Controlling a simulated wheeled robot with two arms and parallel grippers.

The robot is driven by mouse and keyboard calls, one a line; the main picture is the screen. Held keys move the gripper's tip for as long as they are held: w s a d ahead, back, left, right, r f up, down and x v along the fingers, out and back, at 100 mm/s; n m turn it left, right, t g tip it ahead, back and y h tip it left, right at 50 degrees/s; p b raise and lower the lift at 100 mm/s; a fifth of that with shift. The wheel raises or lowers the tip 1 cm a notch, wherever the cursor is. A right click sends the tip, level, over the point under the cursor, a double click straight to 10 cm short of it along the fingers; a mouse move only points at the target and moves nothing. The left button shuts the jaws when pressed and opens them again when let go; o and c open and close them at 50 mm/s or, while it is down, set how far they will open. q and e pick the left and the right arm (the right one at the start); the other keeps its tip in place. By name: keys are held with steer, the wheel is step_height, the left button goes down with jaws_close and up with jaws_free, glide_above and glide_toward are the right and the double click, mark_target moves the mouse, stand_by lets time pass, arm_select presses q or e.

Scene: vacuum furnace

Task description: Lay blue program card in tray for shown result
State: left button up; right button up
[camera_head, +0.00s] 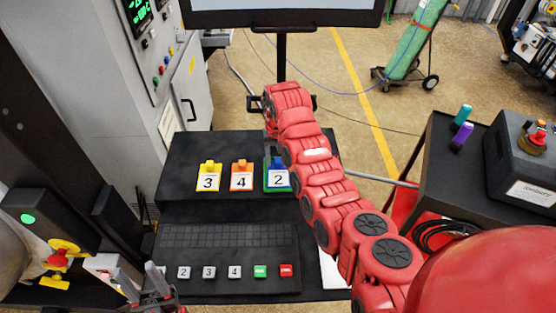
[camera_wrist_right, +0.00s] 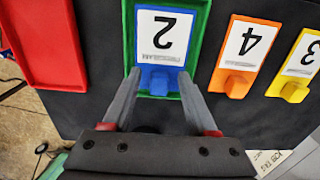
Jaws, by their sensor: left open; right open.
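The blue program card (camera_wrist_right: 158,50), numbered 2, lies inside the green tray (camera_wrist_right: 127,38) with its blue tab toward my right gripper. It also shows in the head view (camera_head: 278,180), partly beside my right arm. My right gripper (camera_wrist_right: 158,76) is open, with one finger on each side of the blue tab; I see no clear grip on it. A red tray (camera_wrist_right: 44,40) beside the green one looks empty; my arm hides it in the head view. My left gripper (camera_head: 141,276) is open and empty at the lower left, near the panel buttons.
A yellow card 3 (camera_head: 208,178) and an orange card 4 (camera_head: 242,177) lie on the dark console (camera_head: 180,150) left of the green tray. Several numbered buttons, a green one (camera_head: 260,271) and a red one (camera_head: 286,271) line the front. A screen stands behind.

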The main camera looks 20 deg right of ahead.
mark_target(278, 163)
step_height(278, 163, up, 12)
steer(key=shift+f+b, duration=0.15)
steer(key=shift+b, duration=0.3)
stand_by(0.4)
